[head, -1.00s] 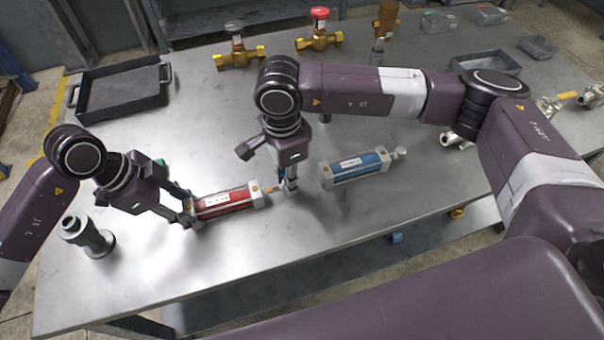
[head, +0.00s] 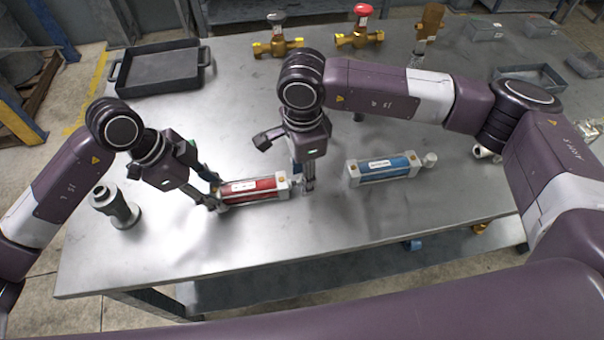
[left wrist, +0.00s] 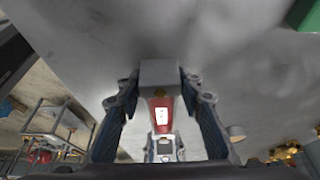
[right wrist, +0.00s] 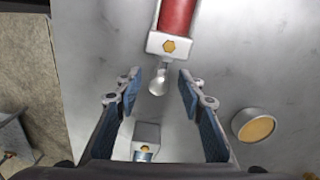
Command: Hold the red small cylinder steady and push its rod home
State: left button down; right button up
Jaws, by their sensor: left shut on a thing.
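The red small cylinder (head: 255,190) lies on the metal table in the head view, with square silver end caps. My left gripper (head: 213,192) is shut on its left end cap. In the left wrist view that cap (left wrist: 158,73) sits between the fingers, with the red body beyond. My right gripper (head: 306,185) is at the cylinder's right end, pointing down. In the right wrist view it is open (right wrist: 158,86), its fingers on either side of the rod's round silver knob (right wrist: 157,84), with gaps. The knob stands close to the end cap (right wrist: 173,45); only a short rod shows.
A blue cylinder (head: 385,168) lies to the right of my right gripper. A dark tray (head: 158,71) and brass valves (head: 278,46) are at the back. The table front is clear.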

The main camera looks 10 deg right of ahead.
notch_tip(320, 180, up, 12)
jog(key=shift+f, duration=0.15)
dwell(0.4)
pick_arm(q)
jog(key=c, duration=1.2)
grip_release()
jog(key=shift+c, duration=0.2)
jog(key=shift+a, duration=0.1)
